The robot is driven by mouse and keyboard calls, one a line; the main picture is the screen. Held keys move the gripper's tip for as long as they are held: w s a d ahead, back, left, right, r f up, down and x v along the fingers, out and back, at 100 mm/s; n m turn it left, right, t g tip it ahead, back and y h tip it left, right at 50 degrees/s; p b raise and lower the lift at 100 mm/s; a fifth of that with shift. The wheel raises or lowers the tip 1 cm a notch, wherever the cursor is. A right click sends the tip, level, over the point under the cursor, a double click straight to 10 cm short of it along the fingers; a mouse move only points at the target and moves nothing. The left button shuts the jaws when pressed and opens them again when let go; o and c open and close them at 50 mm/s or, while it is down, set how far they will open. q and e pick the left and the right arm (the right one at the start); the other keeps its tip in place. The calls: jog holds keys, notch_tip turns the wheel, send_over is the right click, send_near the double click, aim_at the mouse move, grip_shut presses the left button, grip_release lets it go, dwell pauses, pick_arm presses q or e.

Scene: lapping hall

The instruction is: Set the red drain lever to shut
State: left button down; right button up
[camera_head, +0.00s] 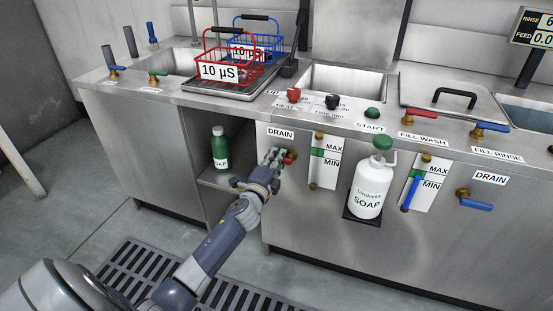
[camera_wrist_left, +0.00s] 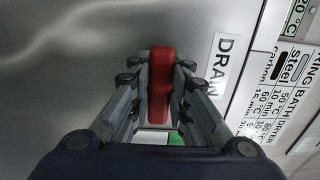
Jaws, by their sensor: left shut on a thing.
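The red drain lever (camera_head: 288,160) is on the front panel below the left DRAIN label (camera_head: 281,133), mostly hidden by my left gripper (camera_head: 273,160). In the left wrist view the red lever (camera_wrist_left: 160,85) lies lengthwise between the fingers of my left gripper (camera_wrist_left: 160,88), roughly along the line of the DRAIN lettering (camera_wrist_left: 222,68). The fingers are shut on it from both sides. The lever's pivot is hard to make out behind the hand. My right gripper is in neither view.
A level gauge (camera_head: 325,163) is just right of the lever. A white soap bottle (camera_head: 371,186) stands on a bracket farther right, with a blue drain lever (camera_head: 475,201) beyond. A green bottle (camera_head: 220,148) stands in the open bay at left. A floor grate (camera_head: 190,282) lies below.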

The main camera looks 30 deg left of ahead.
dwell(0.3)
pick_arm(q)
jog(key=c, duration=1.5)
grip_release()
jog(key=shift+s+d, duration=0.1)
jog(key=v, duration=1.1)
jog(key=shift+s, duration=0.4)
